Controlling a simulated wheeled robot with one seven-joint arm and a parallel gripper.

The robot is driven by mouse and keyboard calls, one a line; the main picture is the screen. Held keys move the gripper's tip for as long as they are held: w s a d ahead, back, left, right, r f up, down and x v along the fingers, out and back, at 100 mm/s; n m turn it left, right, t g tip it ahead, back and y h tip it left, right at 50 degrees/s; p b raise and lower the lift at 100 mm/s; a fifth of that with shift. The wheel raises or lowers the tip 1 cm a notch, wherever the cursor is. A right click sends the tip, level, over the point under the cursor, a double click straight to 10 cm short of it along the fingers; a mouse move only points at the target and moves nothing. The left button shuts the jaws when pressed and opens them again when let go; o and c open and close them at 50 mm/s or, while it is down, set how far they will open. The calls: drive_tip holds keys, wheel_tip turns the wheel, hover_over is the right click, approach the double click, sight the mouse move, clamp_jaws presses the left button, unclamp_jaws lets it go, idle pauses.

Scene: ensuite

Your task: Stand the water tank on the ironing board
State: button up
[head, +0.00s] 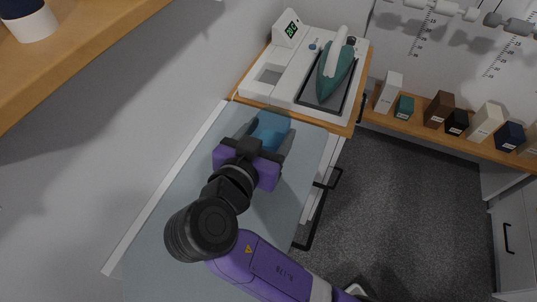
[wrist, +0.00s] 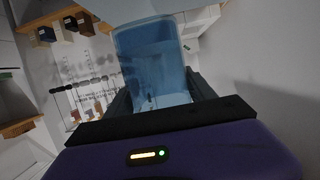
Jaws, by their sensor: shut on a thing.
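The water tank (head: 271,129) is a translucent blue container. My gripper (head: 266,140) is shut on it, with one dark finger on each side. In the wrist view the water tank (wrist: 150,50) extends away from between the fingers of my gripper (wrist: 160,95). The ironing board (head: 175,205) is the pale grey-blue surface under my arm. The tank is over its far end; I cannot tell whether it touches the board. My wrist and gripper body hide the tank's near side.
Beyond the board, a white steam station (head: 275,75) with a green iron (head: 337,70) sits on a wooden top. A shelf (head: 440,137) with several small boxes runs along the right wall. A wooden shelf (head: 90,50) overhangs at upper left. The board's near part is clear.

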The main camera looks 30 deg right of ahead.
drive_tip(key=shift+f, duration=4.2)
drive_tip(key=shift+f, duration=0.2)
drive_tip(key=o, duration=1.6)
drive_tip(key=shift+r, duration=0.1)
drive_tip(key=shift+r+p, duration=0.2)
drive_tip(key=shift+p, duration=0.1)
drive_tip(key=b+v, duration=0.2)
drive_tip(key=v, duration=1)
drive_tip(key=shift+b, duration=0.3)
drive_tip(key=shift+f, duration=0.1)
